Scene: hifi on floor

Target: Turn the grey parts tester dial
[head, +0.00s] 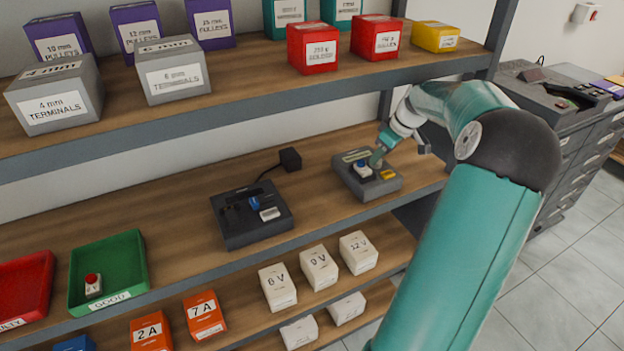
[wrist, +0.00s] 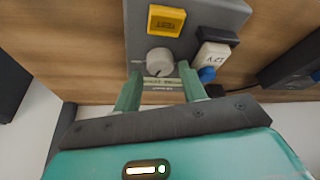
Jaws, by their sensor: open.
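The grey parts tester (head: 350,181) sits at the right end of the middle shelf; it fills the top middle of the wrist view (wrist: 138,30). Its round light-grey dial (wrist: 160,60) has a white mark on its left and shows just at my fingertips. My gripper (wrist: 160,73) is open, with one green finger on each side of the tester's label strip. I cannot tell whether the fingers touch the dial. In the head view my gripper (head: 376,158) is over the tester's back part and hides the dial.
A white 12 V block (wrist: 211,56) with a blue end sits on the tester, near a yellow panel (wrist: 166,20). A dark device (head: 250,228) with a cable stands left of the tester. The upper shelf (head: 270,80) with boxes overhangs behind. Bare wood lies between the devices.

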